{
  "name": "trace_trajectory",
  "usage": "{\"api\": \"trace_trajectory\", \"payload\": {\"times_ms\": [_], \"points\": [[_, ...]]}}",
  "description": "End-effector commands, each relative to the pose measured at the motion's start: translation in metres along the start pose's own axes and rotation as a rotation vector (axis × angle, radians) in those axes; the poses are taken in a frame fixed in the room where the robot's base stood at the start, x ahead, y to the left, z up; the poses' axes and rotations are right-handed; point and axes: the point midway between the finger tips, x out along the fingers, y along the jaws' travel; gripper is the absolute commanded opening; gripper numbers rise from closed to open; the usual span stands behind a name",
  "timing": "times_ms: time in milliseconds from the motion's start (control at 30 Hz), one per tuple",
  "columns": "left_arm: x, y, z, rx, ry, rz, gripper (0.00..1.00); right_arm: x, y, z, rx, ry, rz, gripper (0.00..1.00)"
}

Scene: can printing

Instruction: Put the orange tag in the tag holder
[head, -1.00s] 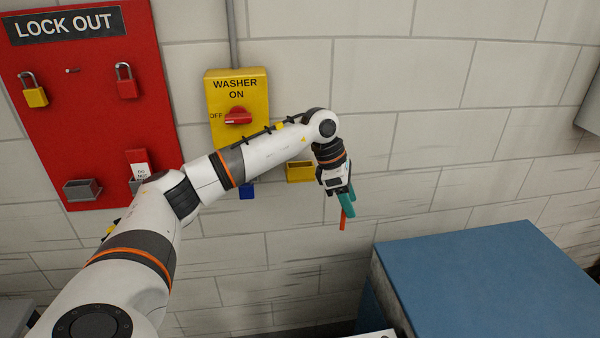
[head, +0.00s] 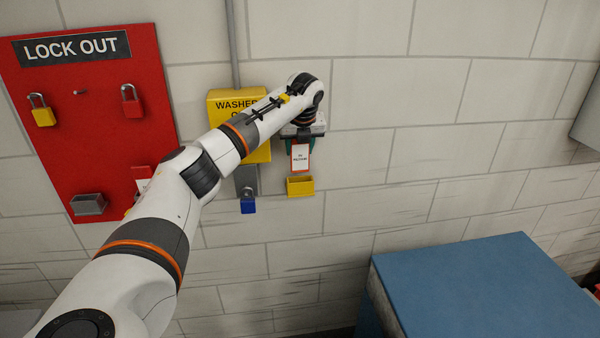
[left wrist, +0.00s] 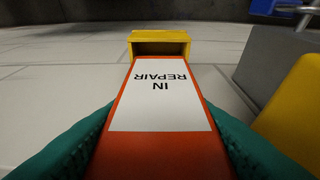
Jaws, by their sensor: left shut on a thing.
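The orange tag (head: 300,158) has a white label and hangs upright from my left gripper (head: 301,143). In the left wrist view the tag (left wrist: 162,138) reads "IN REPAIR" upside down, and the green fingers of my left gripper (left wrist: 160,160) are shut on its sides. The tag holder is a small yellow open box (head: 300,187) on the wall, just below the tag. In the left wrist view the holder (left wrist: 160,36) lies straight beyond the tag's far end. Whether the tag's end touches or enters it I cannot tell. My right gripper is not in view.
The yellow washer switch box (head: 226,104) is left of the holder, partly behind my arm, with a blue padlock (head: 248,206) below it. A red lockout board (head: 85,160) with padlocks hangs at left. A blue-topped block (head: 480,285) stands lower right.

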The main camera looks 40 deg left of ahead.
Motion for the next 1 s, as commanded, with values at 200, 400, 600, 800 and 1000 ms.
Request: {"api": "trace_trajectory", "payload": {"times_ms": [200, 400, 600, 800, 1000], "points": [[0.024, 0.0, 0.01, 0.003, -0.001, 0.002, 0.25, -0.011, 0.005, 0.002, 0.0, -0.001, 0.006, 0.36], [0.042, 0.0, 0.018, 0.004, -0.002, 0.0, 0.25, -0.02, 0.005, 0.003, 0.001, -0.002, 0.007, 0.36], [0.059, 0.001, 0.025, 0.004, 0.0, 0.004, 0.25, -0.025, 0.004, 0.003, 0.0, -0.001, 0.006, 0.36], [0.06, 0.001, 0.026, 0.004, 0.0, 0.004, 0.25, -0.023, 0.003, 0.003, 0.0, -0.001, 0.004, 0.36], [0.061, 0.001, 0.026, 0.004, 0.0, 0.004, 0.69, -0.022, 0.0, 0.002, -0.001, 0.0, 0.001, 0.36]]}}
